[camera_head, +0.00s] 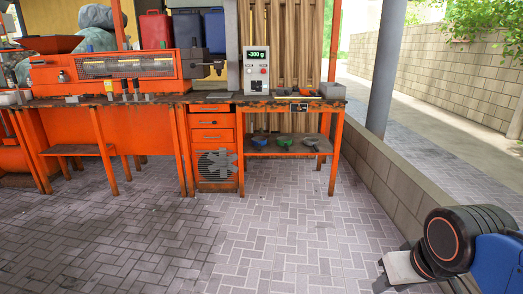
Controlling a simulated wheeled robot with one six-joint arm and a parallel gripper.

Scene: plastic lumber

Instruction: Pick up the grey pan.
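A small grey pan (311,142) lies on the lower shelf of the orange workbench, at its right end. It is small in the picture, and its exact shape is hard to make out. My arm shows at the lower right, with a pale grey end piece that seems to be my gripper (388,274). It is far from the grey pan and apart from everything. Its fingers cannot be made out clearly.
The orange workbench (222,102) bears a scale display (257,70) and a grey open container (332,90). An orange leg stands beside the shelf's right end. A low block wall (385,180) runs along the right. The paved floor (270,235) in front is clear.

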